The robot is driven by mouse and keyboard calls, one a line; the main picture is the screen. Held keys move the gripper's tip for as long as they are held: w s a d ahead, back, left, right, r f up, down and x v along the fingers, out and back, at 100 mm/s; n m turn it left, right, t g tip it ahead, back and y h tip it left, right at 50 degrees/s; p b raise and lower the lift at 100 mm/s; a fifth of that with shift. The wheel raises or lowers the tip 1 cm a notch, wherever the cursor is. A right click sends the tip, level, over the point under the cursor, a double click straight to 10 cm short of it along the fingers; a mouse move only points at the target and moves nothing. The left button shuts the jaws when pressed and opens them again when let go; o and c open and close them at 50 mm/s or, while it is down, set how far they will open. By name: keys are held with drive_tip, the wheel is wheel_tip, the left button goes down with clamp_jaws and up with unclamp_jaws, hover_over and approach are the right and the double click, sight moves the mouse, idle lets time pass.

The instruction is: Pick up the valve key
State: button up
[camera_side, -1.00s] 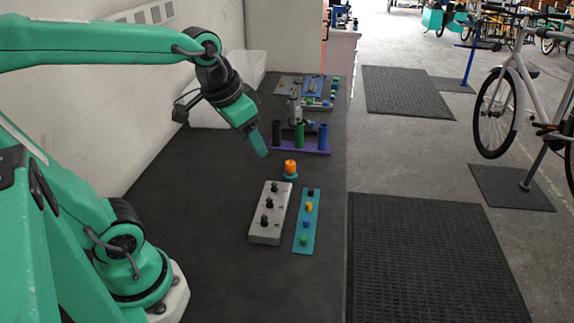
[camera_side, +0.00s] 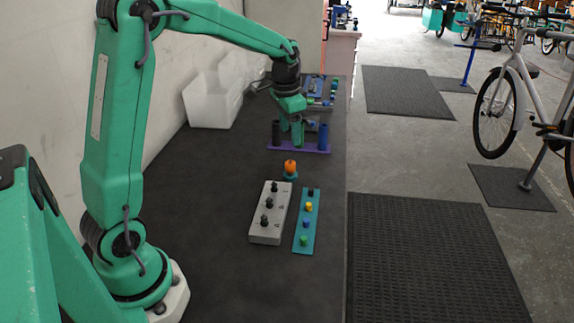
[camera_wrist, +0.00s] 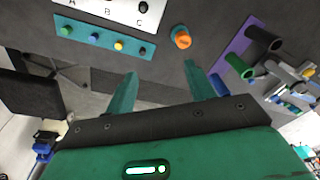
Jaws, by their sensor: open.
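An orange capped piece (camera_side: 290,166), which I take to be the valve key, stands upright on a small round teal base (camera_side: 291,177). It also shows in the wrist view (camera_wrist: 183,40), beyond my fingertips and nearer the right finger. My gripper (camera_side: 293,132) is above and behind it in the side view, in front of the purple tube rack. In the wrist view my gripper (camera_wrist: 163,74) is open with nothing between its fingers. A grey block (camera_side: 268,220) with several black knobs, marked with letters in the wrist view, lies nearer the camera.
A teal strip (camera_side: 305,236) with several coloured caps lies right of the grey block. The purple rack (camera_side: 314,149) holds upright tubes, including a blue one (camera_side: 323,135). A white bin (camera_side: 208,98) stands by the wall. The dark bench is clear at the front left.

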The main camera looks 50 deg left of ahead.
drive_tip(key=g, duration=0.1)
hover_over(290, 162)
drive_tip(key=shift+m, duration=0.3)
wheel_tip(290, 162, down, 8)
drive_tip(key=shift+w+d+f, duration=0.1)
drive_tip(key=shift+w, duration=0.05)
drive_tip(key=shift+f, duration=1.2)
drive_tip(key=shift+f, duration=2.65)
drive_tip(key=c, duration=1.1)
drive_tip(key=shift+r, duration=0.1)
